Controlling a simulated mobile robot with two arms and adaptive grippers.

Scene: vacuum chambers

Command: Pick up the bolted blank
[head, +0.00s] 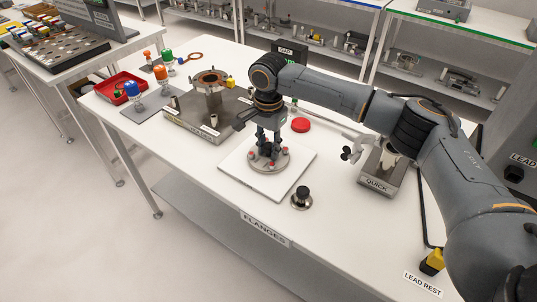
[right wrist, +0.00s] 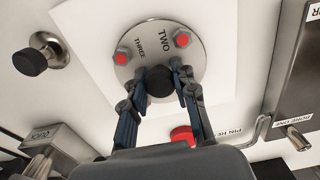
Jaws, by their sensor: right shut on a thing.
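The bolted blank (head: 284,163) is a round metal disc with red-tipped bolts around its rim and a black knob in its middle. It lies flat on a white square pad (head: 237,165). My right gripper (head: 268,146) points down over it. In the right wrist view the blank (right wrist: 140,62) shows the words TWO and THREE, and the gripper fingers (right wrist: 160,82) are shut on its knob from both sides. I cannot tell a gap between the blank and the pad. My left gripper is not in view.
A smaller plate with a black knob (head: 302,196) stands just right of the pad. A metal base with a flanged port (head: 209,82) is behind left, a red cap (head: 300,125) behind right. A QUICK block (head: 382,180) stands right. The table's front left is clear.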

